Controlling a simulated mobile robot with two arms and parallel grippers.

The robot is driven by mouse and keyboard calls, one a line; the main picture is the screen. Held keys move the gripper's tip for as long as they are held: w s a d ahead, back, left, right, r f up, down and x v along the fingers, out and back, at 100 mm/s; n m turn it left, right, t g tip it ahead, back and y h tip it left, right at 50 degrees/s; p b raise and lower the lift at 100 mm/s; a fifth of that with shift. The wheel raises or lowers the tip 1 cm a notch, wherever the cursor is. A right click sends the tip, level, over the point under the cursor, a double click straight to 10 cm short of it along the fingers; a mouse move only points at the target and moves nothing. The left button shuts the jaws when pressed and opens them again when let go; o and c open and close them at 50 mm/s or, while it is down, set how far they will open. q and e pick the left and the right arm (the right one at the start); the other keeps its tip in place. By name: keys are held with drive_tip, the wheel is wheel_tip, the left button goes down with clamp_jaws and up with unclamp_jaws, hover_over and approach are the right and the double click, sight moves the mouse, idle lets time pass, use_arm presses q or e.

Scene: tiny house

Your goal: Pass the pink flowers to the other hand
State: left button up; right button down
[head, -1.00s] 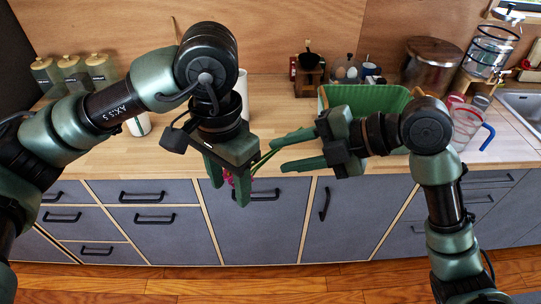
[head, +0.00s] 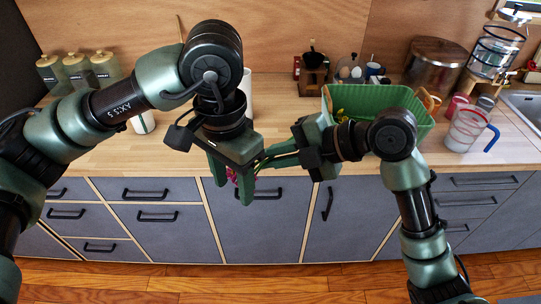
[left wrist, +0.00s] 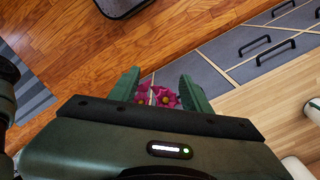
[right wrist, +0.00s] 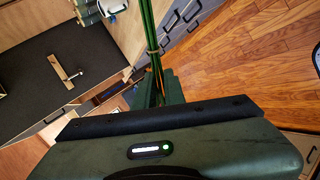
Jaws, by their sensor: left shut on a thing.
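The pink flowers (left wrist: 157,96) show between the fingers of my left gripper (left wrist: 160,92) in the left wrist view. In the head view their pink heads (head: 232,176) are partly hidden by the left gripper (head: 231,178), which points down and is shut on them. Their green stems (right wrist: 150,30) run between the fingers of my right gripper (right wrist: 160,88) in the right wrist view. Those fingers are close together around the stems. In the head view the right gripper (head: 278,154) reaches in from the right, its fingertips beside the left fingers.
A green bin (head: 385,100) stands on the wooden counter (head: 180,150), behind my right arm. A clear jug (head: 468,130) with a blue handle is to its right. Grey drawers and cabinets (head: 280,230) lie below. The floor in front is clear.

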use_arm(q)
drive_tip(key=o, duration=1.4)
